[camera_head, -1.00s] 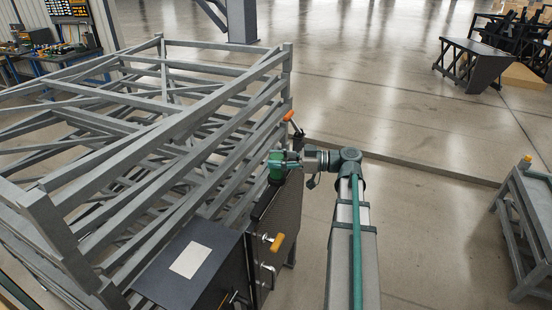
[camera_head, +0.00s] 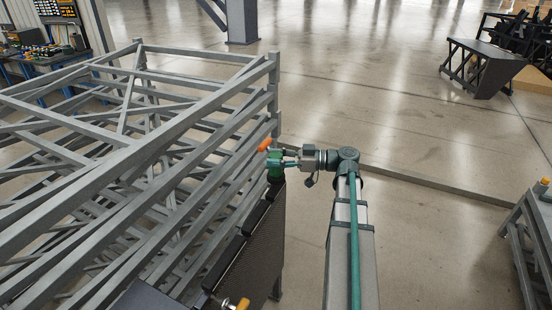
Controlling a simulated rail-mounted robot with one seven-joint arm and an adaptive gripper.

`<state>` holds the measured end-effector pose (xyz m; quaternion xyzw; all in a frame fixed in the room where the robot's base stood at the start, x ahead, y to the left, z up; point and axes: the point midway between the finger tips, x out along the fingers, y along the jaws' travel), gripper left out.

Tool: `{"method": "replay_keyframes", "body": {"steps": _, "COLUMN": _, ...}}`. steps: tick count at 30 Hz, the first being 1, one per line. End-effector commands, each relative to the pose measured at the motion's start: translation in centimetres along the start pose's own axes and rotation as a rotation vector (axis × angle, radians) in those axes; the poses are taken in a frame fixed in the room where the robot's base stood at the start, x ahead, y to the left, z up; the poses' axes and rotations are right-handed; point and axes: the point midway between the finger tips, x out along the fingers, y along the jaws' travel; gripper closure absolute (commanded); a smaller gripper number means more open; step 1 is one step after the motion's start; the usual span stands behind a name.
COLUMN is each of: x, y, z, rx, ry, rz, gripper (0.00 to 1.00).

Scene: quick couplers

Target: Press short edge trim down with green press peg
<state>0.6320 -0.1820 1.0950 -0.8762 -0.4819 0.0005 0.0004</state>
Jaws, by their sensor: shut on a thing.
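My gripper (camera_head: 287,159) reaches in from the right, shut on the green press peg (camera_head: 275,166). The peg stands roughly upright at the far end of the dark panel (camera_head: 262,258). Its lower end is at or just above the panel's top edge; I cannot tell whether it touches. Black trim pieces (camera_head: 230,258) run along the top edge, with gaps or joints between them. I cannot tell which is the short one, and the part under the peg is hidden.
A grey metal rack (camera_head: 140,170) stands close on the left. An orange handle (camera_head: 265,145) is right beside the gripper. A yellow-orange knob (camera_head: 242,304) shows at the bottom edge. A grey stand (camera_head: 535,235) is at far right. Open floor lies beyond.

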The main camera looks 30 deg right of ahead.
Motion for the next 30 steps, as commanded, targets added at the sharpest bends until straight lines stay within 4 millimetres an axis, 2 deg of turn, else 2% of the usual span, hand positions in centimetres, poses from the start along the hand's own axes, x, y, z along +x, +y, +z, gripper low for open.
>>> {"method": "replay_keyframes", "body": {"steps": 19, "x": 0.0, "y": 0.1, "z": 0.3, "rx": -0.002, "ry": 0.001, "rz": 0.004, "gripper": 1.0}}
{"method": "replay_keyframes", "body": {"steps": 27, "x": 0.0, "y": 0.1, "z": 2.2, "rx": 0.0, "ry": 0.001, "rz": 0.004, "gripper": 1.0}}
{"method": "replay_keyframes", "body": {"steps": 30, "x": 0.0, "y": 0.1, "z": 1.8, "rx": -0.002, "ry": 0.001, "rz": 0.004, "gripper": 1.0}}
